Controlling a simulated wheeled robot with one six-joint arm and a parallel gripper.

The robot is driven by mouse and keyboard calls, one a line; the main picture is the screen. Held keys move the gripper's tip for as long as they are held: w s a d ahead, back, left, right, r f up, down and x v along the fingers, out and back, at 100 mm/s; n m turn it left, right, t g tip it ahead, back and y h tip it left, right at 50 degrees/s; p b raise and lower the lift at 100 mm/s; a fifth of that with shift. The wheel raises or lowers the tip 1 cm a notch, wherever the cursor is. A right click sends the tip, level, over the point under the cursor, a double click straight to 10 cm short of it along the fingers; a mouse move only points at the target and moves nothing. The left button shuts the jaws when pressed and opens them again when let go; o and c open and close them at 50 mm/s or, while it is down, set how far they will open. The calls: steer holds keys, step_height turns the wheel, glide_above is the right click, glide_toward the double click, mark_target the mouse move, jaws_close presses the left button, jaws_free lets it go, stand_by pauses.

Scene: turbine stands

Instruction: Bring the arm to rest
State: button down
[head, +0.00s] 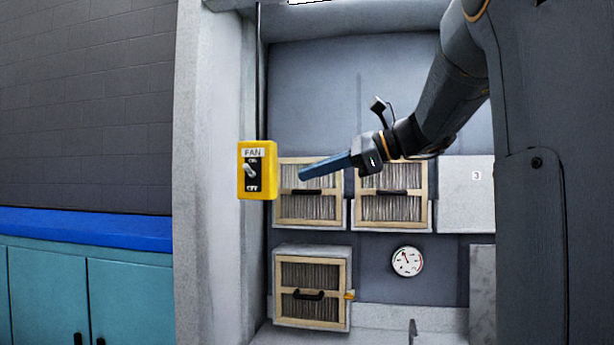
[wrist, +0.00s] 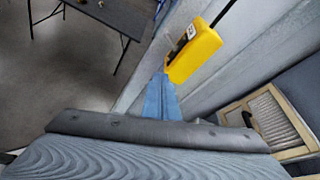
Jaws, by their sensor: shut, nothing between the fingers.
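My gripper (head: 302,174) is shut and empty, its long blue fingers together and pointing left in the head view. In the wrist view my gripper (wrist: 163,78) shows its fingertips close to the lower edge of the yellow fan switch box (wrist: 194,53); I cannot tell whether they touch. In the head view the fan switch box (head: 257,170) is on the edge of a pale wall post, left of the fingertips with a visible gap. Its toggle lever points up and left, near the ON mark. My arm reaches in from the upper right.
Framed filters with black handles sit behind my gripper: an upper left one (head: 308,210), an upper right one (head: 394,208) and a lower one (head: 311,290). A round gauge (head: 407,262) is beside the lower one. A blue-topped counter (head: 85,222) stands left. A dark table (wrist: 110,15) stands farther off.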

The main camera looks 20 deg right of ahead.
stand_by(0.3)
steer(key=s+a+f+n+g+h, duration=0.1)
steer(key=a+f+n+g+h, duration=0.1)
steer(key=f, duration=0.7)
steer(key=s+a+f+n+g+h, duration=0.1)
steer(key=s+a+f+n+g, duration=0.15)
steer(key=f, duration=0.75)
steer(key=s+a+f+n+g+h, duration=0.1)
steer(key=a+f+n+g+h, duration=0.1)
steer(key=f, duration=0.7)
steer(key=s+a+f+n+g+h, duration=0.1)
steer(key=s+a+f+n+h, duration=0.1)
steer(key=s+f+n, duration=0.5)
steer(key=s+a+f+n+g+h, duration=0.1)
steer(key=s+f+n+h, duration=0.2)
steer(key=f, duration=1)
steer(key=s+n, duration=0.3)
steer(key=n, duration=0.2)
steer(key=shift+s+a+f, duration=0.2)
steer(key=shift+s+a, duration=0.15)
steer(key=shift+d, duration=0.15)
